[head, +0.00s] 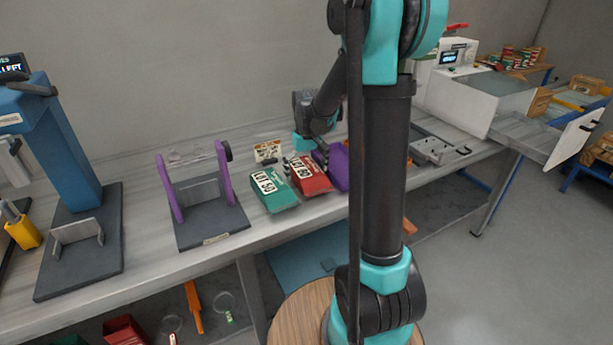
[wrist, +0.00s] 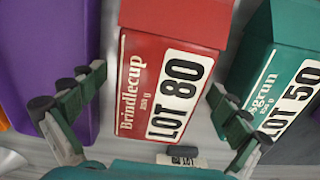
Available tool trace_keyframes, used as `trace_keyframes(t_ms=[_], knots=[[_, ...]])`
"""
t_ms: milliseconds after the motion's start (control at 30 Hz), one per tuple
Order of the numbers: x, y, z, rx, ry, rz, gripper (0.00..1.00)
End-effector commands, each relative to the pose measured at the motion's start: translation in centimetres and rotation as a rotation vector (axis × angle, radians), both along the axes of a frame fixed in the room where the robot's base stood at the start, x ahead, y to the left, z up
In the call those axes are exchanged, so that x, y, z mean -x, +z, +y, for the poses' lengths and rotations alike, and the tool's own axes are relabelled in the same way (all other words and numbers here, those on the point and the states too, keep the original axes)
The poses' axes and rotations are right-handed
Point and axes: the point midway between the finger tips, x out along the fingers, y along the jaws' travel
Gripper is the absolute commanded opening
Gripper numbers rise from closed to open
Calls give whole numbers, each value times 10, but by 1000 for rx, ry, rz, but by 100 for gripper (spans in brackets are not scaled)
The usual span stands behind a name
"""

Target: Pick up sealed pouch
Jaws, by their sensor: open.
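Three pouches lie on the grey bench. The green pouch marked LOT 50 (head: 274,190) is on the left, the red pouch marked LOT 80 (head: 311,175) is in the middle, and a purple pouch (head: 337,168) is on the right, partly behind my arm. In the wrist view the red pouch (wrist: 172,75) lies between my open gripper's (wrist: 140,110) fingers. The purple pouch (wrist: 50,60) is under the left finger and the green pouch (wrist: 285,75) by the right finger. I cannot tell whether the fingers touch any pouch. Which pouches are sealed cannot be told.
A grey stand with purple uprights (head: 200,205) is left of the pouches, and a blue press (head: 62,150) is farther left. A small card (head: 268,151) stands behind the pouches.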

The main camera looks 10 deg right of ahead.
Motion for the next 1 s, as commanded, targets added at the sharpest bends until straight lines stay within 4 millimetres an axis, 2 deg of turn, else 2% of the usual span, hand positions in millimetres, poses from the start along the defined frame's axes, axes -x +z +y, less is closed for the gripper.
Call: trace_keyframes(t_ms=[67, 400, 767, 867, 1000], knots=[[0, 0, 0, 0, 0, 0, 100], [0, 0, 0, 0, 0, 0, 58], [0, 3, 0, 0, 0, 0, 57], [0, 9, 0, 0, 0, 0, 57], [0, 26, 0, 0, 0, 0, 57]])
